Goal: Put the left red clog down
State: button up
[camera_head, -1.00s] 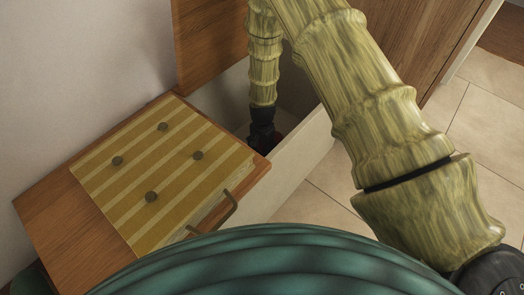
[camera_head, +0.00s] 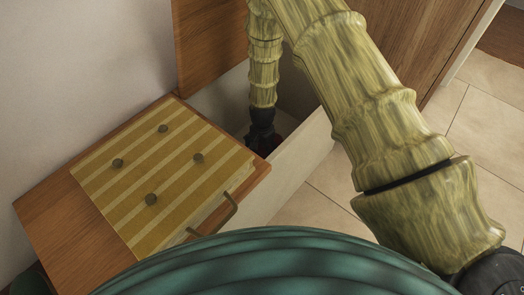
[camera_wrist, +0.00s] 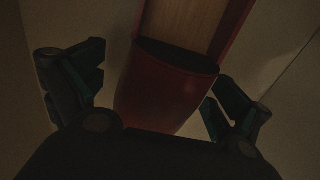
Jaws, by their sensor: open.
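The red clog (camera_wrist: 160,95) shows in the wrist view, between the two fingers of my gripper (camera_wrist: 165,100). Its rounded red part faces my gripper, and a pale wood-coloured insole shows beyond it. My gripper is open, with gaps between its fingers and the clog's sides. In the head view my gripper (camera_head: 262,142) is down inside the open shelf compartment. Only a small dark red patch of the clog (camera_head: 279,139) shows beside it there. The rest of the clog is hidden in that view.
A striped yellow cushion (camera_head: 140,200) with several dark buttons lies on the wooden top (camera_head: 48,210) at the left. A pale panel (camera_head: 300,165) bounds the compartment on the right. A wooden panel (camera_head: 215,40) rises behind. Tiled floor (camera_head: 320,200) is clear at the right.

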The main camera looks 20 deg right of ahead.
notch_tip(320, 180, up, 12)
jog(key=p, duration=0.6)
jog(key=shift+r+p, duration=0.1)
jog(key=shift+p, duration=0.2)
